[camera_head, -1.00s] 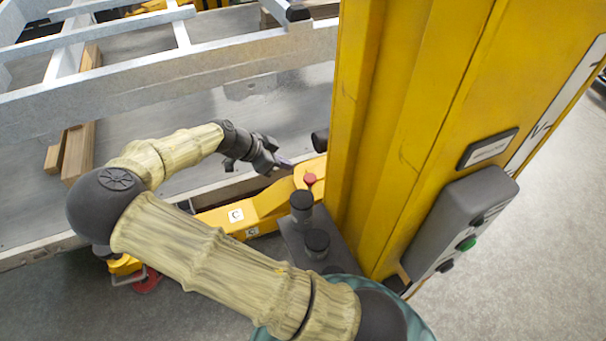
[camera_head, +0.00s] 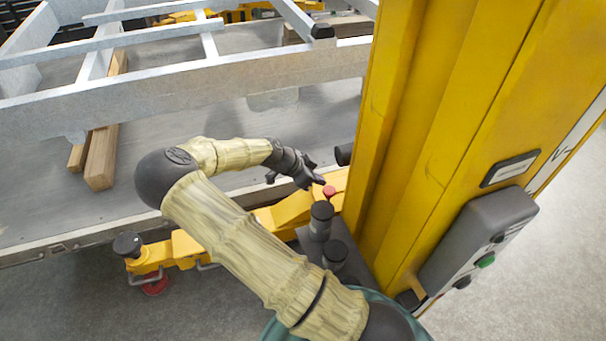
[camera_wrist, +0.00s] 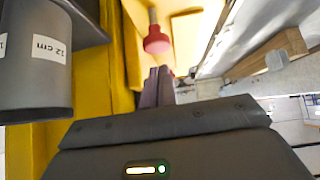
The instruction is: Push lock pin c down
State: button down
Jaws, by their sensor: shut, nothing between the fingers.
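The lock pin (camera_head: 329,191) has a round red knob and sits on the yellow support arm (camera_head: 292,211) beside the yellow column. In the wrist view, the red knob (camera_wrist: 157,41) and its pale stem stand just beyond the fingertips. My gripper (camera_head: 319,180) is shut and empty, close to the knob at its upper left in the head view. The purple-grey fingers also show in the wrist view (camera_wrist: 158,72), pressed together. I cannot tell whether they touch the knob. No letter C label is visible now; my arm covers part of the yellow support arm.
The yellow column (camera_head: 430,130) stands close on the right, with a grey control box (camera_head: 475,245). Two dark cylinders (camera_head: 320,222) stand near the pin. The grey metal frame (camera_head: 190,105) and wooden beams (camera_head: 103,158) lie behind. Grey floor is open at lower left.

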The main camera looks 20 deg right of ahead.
aim_at(324, 191)
jog(key=p+x, duration=0.1)
jog(key=x, duration=0.2)
jog(key=shift+d+f, duration=0.3)
jog(key=shift+f, duration=0.1)
notch_tip(324, 191, down, 4)
jog(key=b, duration=0.3)
jog(key=shift+a, duration=0.1)
jog(key=shift+r, duration=0.3)
